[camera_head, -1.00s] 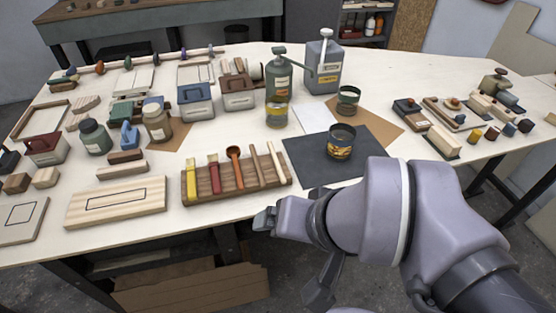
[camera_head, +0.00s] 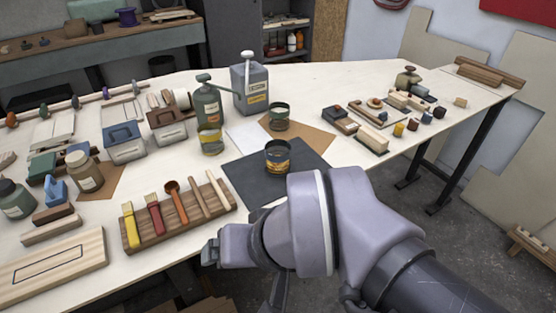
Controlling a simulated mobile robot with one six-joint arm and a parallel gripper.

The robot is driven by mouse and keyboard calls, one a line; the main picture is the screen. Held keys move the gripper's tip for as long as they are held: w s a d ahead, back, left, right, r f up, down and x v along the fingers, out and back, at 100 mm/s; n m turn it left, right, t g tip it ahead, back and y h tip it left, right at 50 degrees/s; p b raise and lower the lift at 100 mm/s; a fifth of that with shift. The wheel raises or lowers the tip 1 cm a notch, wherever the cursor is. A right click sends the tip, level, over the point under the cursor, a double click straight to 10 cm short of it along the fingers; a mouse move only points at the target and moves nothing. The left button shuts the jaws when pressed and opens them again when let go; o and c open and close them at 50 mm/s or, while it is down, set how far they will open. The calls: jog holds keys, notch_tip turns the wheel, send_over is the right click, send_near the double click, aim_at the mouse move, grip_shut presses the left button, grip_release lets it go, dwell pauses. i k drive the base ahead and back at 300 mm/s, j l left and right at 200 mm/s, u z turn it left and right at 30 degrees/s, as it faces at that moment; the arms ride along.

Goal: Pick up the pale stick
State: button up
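A brown wooden rack (camera_head: 130,236) stands near the table's front edge. It holds a yellow-handled brush (camera_head: 129,225), a red-handled brush (camera_head: 154,214), an orange-red spoon (camera_head: 177,202) and two pale sticks. One pale stick (camera_head: 198,198) stands beside the spoon, slightly browner. The other, paler stick (camera_head: 219,190) is at the rack's right end. Both lean in the rack, their lower ends hidden. My gripper (camera_head: 228,262) is in front of the rack's right end, apart from the sticks. My wrist hides much of it, so its opening is unclear. I see nothing held.
A dark mat (camera_head: 240,176) with an open tin (camera_head: 278,157) lies right of the rack. A light board (camera_head: 50,268) lies to its left. A green can (camera_head: 208,105) and a grey can (camera_head: 250,90) stand behind.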

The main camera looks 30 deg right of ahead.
aim_at(224, 200)
jog(key=i+l+u, duration=0.1)
jog(key=u, duration=0.3)
jog(key=l+u, duration=0.6)
jog(key=u, duration=0.15)
jog(key=i, duration=0.05)
